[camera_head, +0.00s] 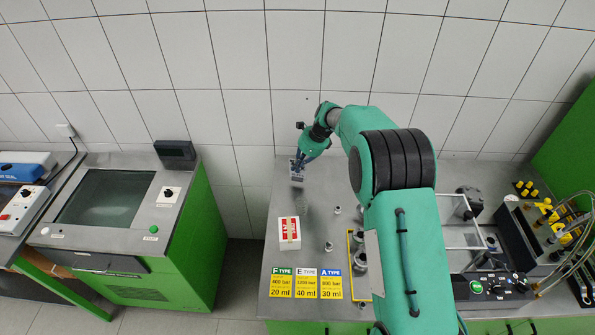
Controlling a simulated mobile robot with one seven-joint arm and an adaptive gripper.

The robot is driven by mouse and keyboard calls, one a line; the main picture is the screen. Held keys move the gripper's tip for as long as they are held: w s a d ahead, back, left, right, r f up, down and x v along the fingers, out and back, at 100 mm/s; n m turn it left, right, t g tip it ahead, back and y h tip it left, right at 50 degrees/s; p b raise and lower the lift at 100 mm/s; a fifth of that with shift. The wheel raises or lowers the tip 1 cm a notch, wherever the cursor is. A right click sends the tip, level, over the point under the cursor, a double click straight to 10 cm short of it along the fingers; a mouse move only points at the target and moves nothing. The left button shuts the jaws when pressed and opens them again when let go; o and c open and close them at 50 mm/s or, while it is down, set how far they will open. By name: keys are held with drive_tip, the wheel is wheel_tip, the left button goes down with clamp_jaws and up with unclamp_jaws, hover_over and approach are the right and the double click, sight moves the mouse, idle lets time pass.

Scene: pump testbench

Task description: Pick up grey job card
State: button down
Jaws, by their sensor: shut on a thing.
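My gripper (300,158) is at the back left of the steel table (272,235), near the wall, pointing down.
A white and red box (289,233) stands in front of the gripper. Several small metal fittings (328,247) stand nearby. Yellow, white and blue type cards (306,284) lie at the front edge. A pump rig (550,235) fills the right.

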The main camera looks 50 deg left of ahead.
sight(298, 177)
wheel_tip(298, 177, up, 7)
idle(0.3)
drive_tip(key=shift+d, duration=0.15)
idle(0.6)
